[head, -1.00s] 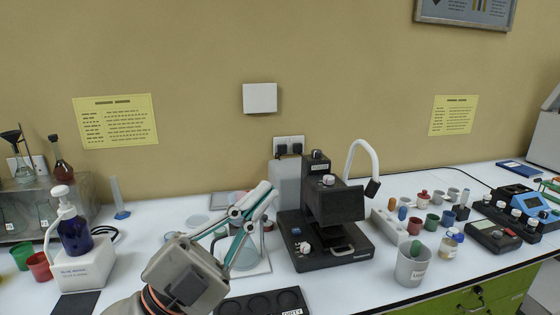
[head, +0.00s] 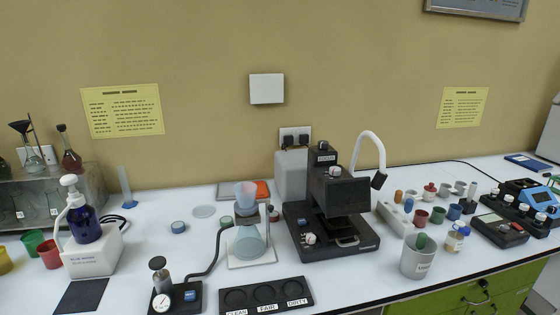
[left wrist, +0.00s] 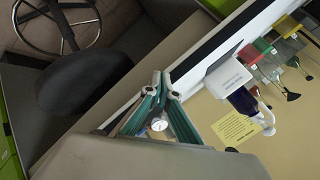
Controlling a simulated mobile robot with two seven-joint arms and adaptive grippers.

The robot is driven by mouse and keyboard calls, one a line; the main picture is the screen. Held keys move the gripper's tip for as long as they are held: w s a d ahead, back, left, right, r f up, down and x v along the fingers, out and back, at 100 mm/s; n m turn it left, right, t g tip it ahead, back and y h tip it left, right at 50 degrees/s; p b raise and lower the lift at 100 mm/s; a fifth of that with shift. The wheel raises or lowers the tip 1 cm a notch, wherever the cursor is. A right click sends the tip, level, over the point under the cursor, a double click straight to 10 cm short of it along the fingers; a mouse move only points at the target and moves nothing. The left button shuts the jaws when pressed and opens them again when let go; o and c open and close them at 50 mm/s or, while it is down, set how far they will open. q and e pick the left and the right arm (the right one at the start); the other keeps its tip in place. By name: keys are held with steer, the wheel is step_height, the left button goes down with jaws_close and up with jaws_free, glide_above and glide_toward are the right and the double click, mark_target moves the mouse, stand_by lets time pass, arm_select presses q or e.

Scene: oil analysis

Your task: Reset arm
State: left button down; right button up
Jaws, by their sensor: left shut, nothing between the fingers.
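My left gripper (left wrist: 165,84) shows in the left wrist view, with grey and teal fingers. It is shut and holds nothing. In the head view neither of my arms is in the picture. My right gripper is in neither view.
The white bench holds a flask with a funnel cup (head: 248,243), a black microscope-like instrument (head: 333,190), a black three-well tray (head: 290,290), a gauge pump (head: 161,290) and a purple pump bottle (head: 86,228). A dark stool (left wrist: 85,75) stands before the bench.

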arm_select(q)
steer(key=s+a+f+g, duration=0.2)
steer(key=s+f, duration=0.2)
steer(key=s, duration=0.2)
steer(key=w+d+f+n+t+h, duration=0.2)
steer(key=d+f+h, duration=0.5)
steer(key=d+f, duration=0.6)
steer(key=d+t, duration=0.1)
steer(key=d, duration=0.2)
steer(key=shift+f, duration=0.35)
